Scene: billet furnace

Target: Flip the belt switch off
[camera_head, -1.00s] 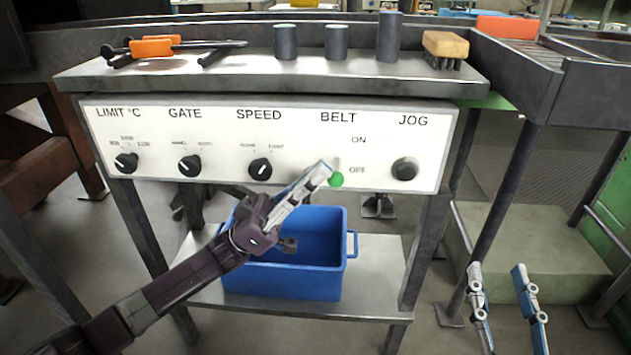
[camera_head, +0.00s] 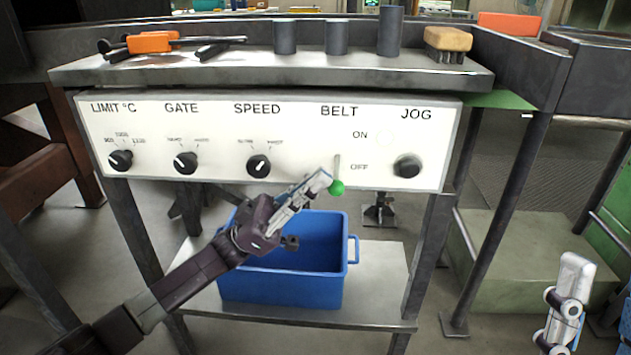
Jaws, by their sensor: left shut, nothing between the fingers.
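The belt switch (camera_head: 337,187) is a lever with a green ball tip, under the BELT label on the white control panel (camera_head: 220,140). Its ball is at the low end, below the OFF mark, and the pale slot shows above it. My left gripper (camera_head: 322,181) is shut and empty. Its fingertips are right at the left side of the green ball; I cannot tell whether they touch it. My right gripper (camera_head: 594,312) is at the lower right, away from the panel, its two fingers apart, the right one cut off by the picture edge.
Black knobs for limit, gate and speed (camera_head: 258,166) and a JOG button (camera_head: 407,166) share the panel. A blue bin (camera_head: 283,287) stands on the lower shelf.

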